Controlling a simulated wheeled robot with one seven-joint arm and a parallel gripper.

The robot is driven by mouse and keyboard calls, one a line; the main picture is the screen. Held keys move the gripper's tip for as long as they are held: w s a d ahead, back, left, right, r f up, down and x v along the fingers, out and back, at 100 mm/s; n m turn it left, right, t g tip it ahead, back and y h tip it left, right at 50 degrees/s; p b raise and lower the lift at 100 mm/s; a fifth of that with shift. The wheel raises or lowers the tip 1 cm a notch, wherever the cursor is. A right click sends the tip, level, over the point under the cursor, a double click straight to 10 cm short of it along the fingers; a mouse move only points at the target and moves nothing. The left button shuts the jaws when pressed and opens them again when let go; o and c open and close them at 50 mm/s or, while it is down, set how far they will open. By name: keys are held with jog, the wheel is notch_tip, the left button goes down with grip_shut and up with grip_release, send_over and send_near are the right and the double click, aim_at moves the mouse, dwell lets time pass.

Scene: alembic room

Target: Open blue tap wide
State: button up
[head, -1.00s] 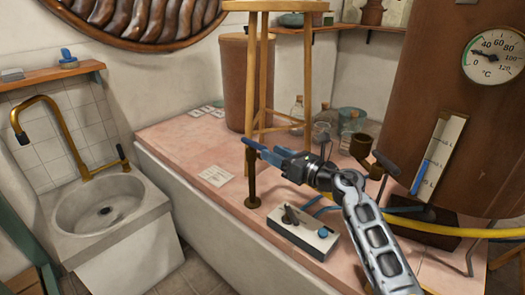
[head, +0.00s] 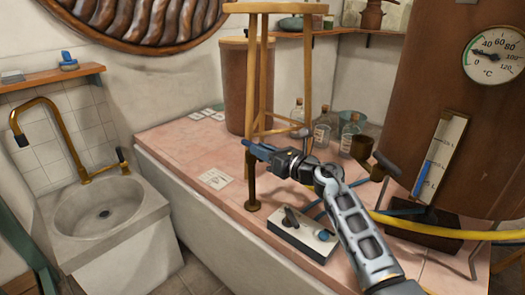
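A white control box (head: 302,235) lies on the pink counter, with a dark lever (head: 291,218) and a round blue knob (head: 322,235) on top. The blue knob is the only blue tap-like part I can make out; how far it is turned is too small to tell. My gripper (head: 258,150) is above and behind the box, beside the wooden stand's legs, pointing left. It is apart from the knob. Its blue fingers are seen nearly edge-on, so any gap between them is not clear. I see nothing held in it.
A wooden stand (head: 265,75) rises close behind my gripper. Glass bottles (head: 322,133) stand at the back. A brown boiler (head: 432,95) with gauges and a yellow hose (head: 425,227) take up the right. A sink (head: 98,205) with a brass faucet is at left.

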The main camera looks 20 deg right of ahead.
grip_shut()
